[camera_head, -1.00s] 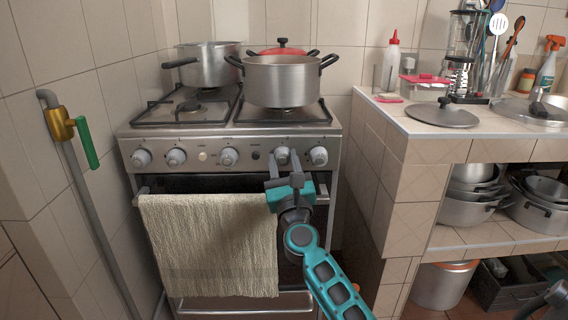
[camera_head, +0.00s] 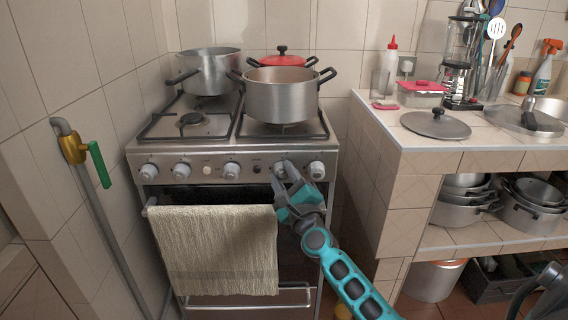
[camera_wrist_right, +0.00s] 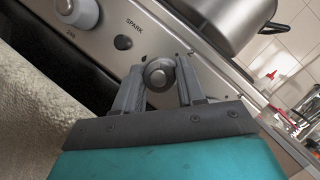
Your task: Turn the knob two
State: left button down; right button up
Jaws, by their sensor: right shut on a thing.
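The stove's front panel carries a row of grey knobs, among them a far-left one (camera_head: 149,172), a middle one (camera_head: 231,171) and a far-right one (camera_head: 317,170). My right gripper (camera_head: 283,173) is at the knob just left of the far-right one. In the right wrist view that round knob (camera_wrist_right: 159,75) sits between the two fingers of my right gripper (camera_wrist_right: 158,82), which are shut on it. In the head view the fingers partly hide this knob and the gripper is tilted. I cannot read the knob's setting. My left gripper is not in view.
A beige towel (camera_head: 215,252) hangs on the oven handle just left of my right gripper. A steel pot (camera_head: 282,99) stands on the burners above, with another pot (camera_head: 210,75) behind left. The tiled counter (camera_head: 385,150) stands to the right.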

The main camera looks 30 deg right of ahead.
jog(key=shift+r+n+p, duration=0.4)
jog(key=shift+n+p, duration=0.25)
jog(key=shift+n, duration=0.05)
jog(key=shift+n+g+y+p, duration=0.4)
jog(key=shift+p, duration=0.2)
jog(key=n+g+p, duration=0.1)
jog(key=n+p, duration=0.2)
jog(key=p, duration=0.2)
jog(key=shift+r+n+y+p, duration=0.1)
jog(key=shift+n+y+p, duration=0.2)
jog(key=shift+n+y, duration=0.1)
jog(key=n+g+p, duration=0.1)
jog(key=n+p, duration=0.1)
jog(key=p, duration=0.1)
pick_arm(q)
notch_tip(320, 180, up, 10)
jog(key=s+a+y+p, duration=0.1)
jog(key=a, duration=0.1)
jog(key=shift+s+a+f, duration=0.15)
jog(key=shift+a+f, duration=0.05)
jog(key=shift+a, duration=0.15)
pick_arm(e)
jog(key=shift+f+n+g, duration=0.25)
jog(key=shift+n+g, duration=0.25)
jog(key=shift+n, duration=0.6)
pick_arm(q)
jog(key=shift+p, duration=0.35)
pick_arm(e)
jog(key=o, duration=1.1)
